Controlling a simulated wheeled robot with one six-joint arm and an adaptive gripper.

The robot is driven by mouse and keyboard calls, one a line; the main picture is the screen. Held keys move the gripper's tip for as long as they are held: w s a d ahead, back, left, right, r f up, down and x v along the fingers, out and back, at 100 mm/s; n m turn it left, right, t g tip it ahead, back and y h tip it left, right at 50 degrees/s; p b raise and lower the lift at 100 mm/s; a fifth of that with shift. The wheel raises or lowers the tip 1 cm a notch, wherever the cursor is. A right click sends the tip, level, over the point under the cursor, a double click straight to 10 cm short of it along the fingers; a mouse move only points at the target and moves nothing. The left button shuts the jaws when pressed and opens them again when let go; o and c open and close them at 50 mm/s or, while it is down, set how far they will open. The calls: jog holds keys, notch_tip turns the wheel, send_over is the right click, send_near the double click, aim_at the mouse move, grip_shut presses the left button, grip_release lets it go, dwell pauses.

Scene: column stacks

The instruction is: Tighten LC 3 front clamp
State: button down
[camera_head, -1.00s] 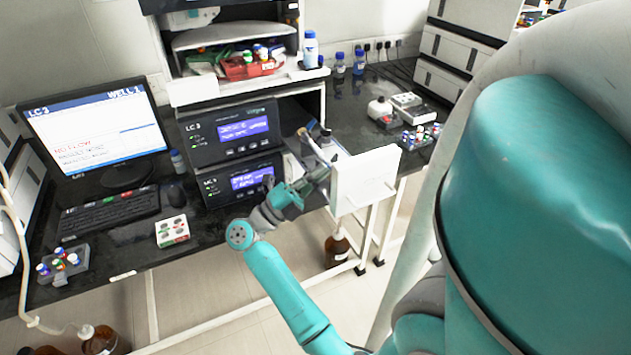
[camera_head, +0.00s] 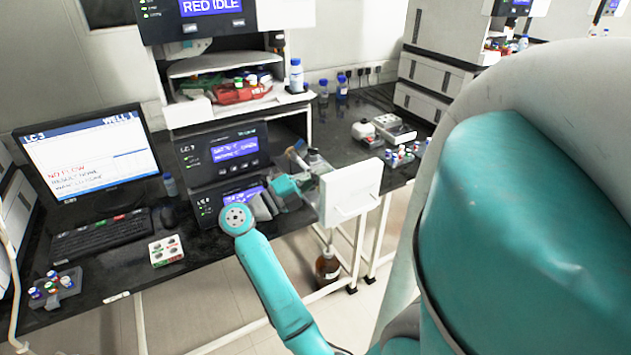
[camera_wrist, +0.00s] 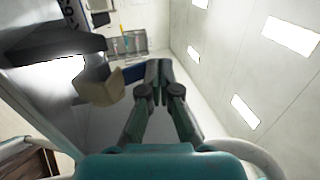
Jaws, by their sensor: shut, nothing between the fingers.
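The LC stack's lower units (camera_head: 185,160) stand on the black bench, with lit blue displays; the monitor (camera_head: 90,155) beside them reads LC 3. My gripper (camera_head: 312,180) is at the right side of this stack, behind a white panel. In the wrist view my gripper (camera_wrist: 158,72) is shut and empty, its fingertips together. A tan block (camera_wrist: 98,88) on a dark arm-like part lies left of the fingers; I cannot tell whether it is the front clamp. No clamp can be made out in the head view, where my arm covers part of the lower unit.
The white panel (camera_head: 352,190) stands at the bench front, close to my gripper. A pillbox-like white tray (camera_head: 166,250), a keyboard (camera_head: 95,233) and a vial rack (camera_head: 53,289) lie at the left. More vials (camera_head: 402,156) stand at the right.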

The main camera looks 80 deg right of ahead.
jog(key=shift+s+d, duration=0.6)
jog(key=shift+s, duration=0.1)
jog(key=shift+s+d, duration=0.1)
dwell(0.6)
